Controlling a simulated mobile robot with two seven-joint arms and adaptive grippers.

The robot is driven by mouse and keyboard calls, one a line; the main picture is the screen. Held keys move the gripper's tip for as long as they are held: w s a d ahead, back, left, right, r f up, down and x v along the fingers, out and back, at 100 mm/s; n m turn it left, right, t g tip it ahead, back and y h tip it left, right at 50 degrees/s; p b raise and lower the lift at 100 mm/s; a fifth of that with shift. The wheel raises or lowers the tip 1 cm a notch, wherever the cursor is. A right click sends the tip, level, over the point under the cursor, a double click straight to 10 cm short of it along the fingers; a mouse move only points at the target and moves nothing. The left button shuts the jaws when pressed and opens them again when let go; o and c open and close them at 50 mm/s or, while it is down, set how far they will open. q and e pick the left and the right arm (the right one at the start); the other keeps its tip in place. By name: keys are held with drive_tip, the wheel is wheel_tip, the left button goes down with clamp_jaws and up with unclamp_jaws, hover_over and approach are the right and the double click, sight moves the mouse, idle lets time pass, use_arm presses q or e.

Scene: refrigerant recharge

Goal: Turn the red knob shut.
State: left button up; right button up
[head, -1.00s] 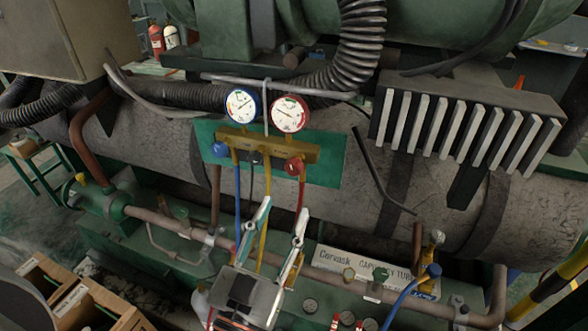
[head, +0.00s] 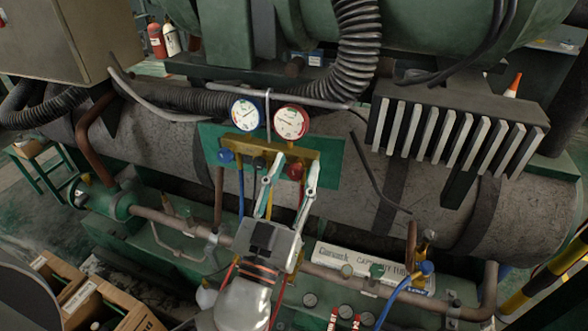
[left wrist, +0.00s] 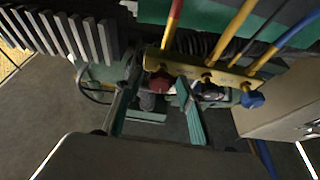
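The red knob (head: 295,172) sits at the right end of the brass manifold (head: 272,147), under the red-rimmed gauge (head: 291,122). My left gripper (head: 296,163) is open, its two fingers reaching up from below with one on each side of the knob in the head view. In the left wrist view the red knob (left wrist: 160,82) shows between the open fingers (left wrist: 158,85), with a gap on both sides. I cannot tell whether either finger touches it. My right gripper is not in view.
The blue knob (head: 226,156) and a dark knob (head: 259,163) sit left on the same manifold, with blue, yellow and red hoses hanging below. A finned block (head: 450,130) is at the right. Copper pipes (head: 350,283) run below.

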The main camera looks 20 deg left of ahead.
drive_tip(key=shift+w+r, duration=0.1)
use_arm(q)
drive_tip(key=shift+c, duration=0.7)
clamp_jaws()
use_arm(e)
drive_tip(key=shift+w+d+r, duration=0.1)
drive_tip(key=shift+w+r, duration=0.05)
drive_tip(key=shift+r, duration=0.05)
